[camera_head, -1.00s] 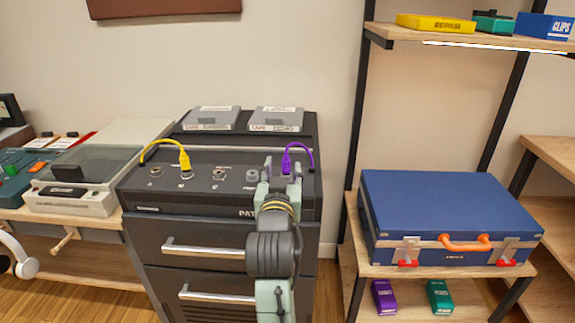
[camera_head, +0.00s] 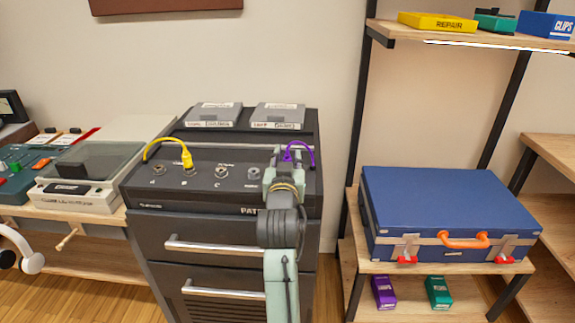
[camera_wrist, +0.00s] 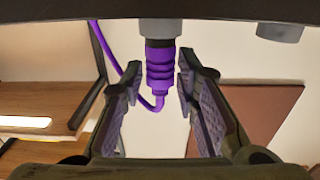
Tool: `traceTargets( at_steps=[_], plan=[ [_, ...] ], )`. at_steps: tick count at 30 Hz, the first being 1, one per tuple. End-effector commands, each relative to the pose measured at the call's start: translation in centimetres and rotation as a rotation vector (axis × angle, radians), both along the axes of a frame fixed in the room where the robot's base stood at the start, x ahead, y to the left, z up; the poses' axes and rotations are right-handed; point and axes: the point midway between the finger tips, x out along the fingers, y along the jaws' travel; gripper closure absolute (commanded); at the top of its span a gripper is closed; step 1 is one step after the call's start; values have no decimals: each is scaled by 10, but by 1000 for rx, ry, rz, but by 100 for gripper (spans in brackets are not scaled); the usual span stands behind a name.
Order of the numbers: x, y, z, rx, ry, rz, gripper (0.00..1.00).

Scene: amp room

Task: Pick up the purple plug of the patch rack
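The patch rack (camera_head: 222,195) is a dark cabinet with jacks on its sloped panel. The purple plug (camera_wrist: 160,72) shows in the wrist view, seated in a grey socket, with its purple cable looping away. In the head view its body is mostly hidden behind my gripper (camera_head: 284,160); the purple cable (camera_head: 301,146) shows above. In the wrist view my gripper (camera_wrist: 160,75) is open, with one finger on each side of the plug's end and visible gaps to both.
A yellow plug (camera_head: 187,157) with its cable sits at the rack's left. Two tape boxes (camera_head: 214,114) lie on top. A blue case (camera_head: 450,210) stands on the shelf at right. Another grey socket (camera_wrist: 279,32) shows beside the plug in the wrist view.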

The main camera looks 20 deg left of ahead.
Motion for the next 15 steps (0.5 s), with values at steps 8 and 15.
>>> traceTargets(
  at_steps=[8,15],
  plan=[
    [0,0,0,0,0,0,92],
    [0,0,0,0,0,0,100]
  ],
)
